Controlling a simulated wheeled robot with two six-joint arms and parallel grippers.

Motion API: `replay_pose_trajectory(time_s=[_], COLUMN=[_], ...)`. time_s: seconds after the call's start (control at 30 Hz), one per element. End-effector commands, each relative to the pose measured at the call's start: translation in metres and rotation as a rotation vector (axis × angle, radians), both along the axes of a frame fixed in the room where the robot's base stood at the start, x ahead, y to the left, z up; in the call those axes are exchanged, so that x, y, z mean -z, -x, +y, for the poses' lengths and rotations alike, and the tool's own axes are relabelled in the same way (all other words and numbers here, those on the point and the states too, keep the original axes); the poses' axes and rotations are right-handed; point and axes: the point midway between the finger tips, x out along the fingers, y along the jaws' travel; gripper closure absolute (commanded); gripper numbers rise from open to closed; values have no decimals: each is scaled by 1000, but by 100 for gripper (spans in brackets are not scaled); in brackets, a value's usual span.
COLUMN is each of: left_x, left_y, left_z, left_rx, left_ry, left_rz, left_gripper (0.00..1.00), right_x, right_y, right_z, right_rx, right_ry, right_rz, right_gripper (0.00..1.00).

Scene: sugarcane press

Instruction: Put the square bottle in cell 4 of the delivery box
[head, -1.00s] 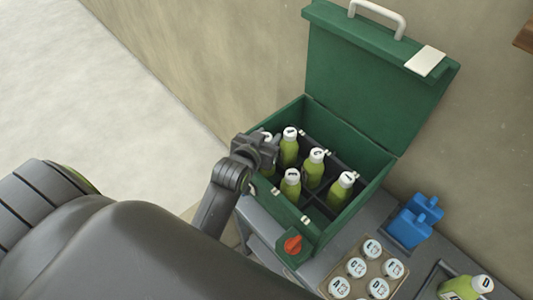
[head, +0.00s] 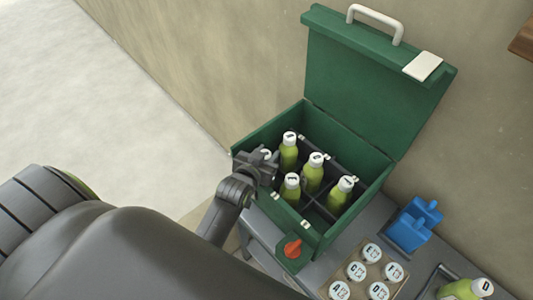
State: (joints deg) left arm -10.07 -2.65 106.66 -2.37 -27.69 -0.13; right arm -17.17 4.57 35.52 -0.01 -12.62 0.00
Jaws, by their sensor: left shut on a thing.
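The green delivery box (head: 372,201) stands open in the middle, with dark dividers inside. Several green bottles with white caps stand in its cells, among them a back bottle (head: 289,153), a middle bottle (head: 313,172), a front bottle (head: 290,190) and a right bottle (head: 340,194). My left gripper (head: 264,165) is over the box's left corner, shut on a bottle whose white cap (head: 265,155) shows just behind the jaws. The rest of that bottle is hidden by the gripper and box wall. Its shape and the cell numbers cannot be read. My right gripper is not in view.
The box's lid (head: 370,85) stands raised behind. A red knob (head: 292,249) is at the box's front. Lettered white caps (head: 357,271), a blue object (head: 412,226) and another bottle (head: 462,290) are on the grey table to the right.

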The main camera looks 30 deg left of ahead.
Motion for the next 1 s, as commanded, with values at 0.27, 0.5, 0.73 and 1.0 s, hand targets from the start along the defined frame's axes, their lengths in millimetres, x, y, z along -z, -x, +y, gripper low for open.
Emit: replay_pose_trajectory(time_s=[0.27,0.5,0.73,1.0], left_x=[15,18,9,-9], left_y=[3,5,4,38], left_z=[0,0,-1,-2], left_rx=[-2,-3,-3,-5], left_ry=[7,10,11,10], left_rz=[23,28,27,21], left_gripper=[100,57,57,57], right_x=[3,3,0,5], right_y=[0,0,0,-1], right_z=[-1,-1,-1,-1], right_rx=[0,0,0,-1], right_ry=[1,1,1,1], right_rz=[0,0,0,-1], right_gripper=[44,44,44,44])
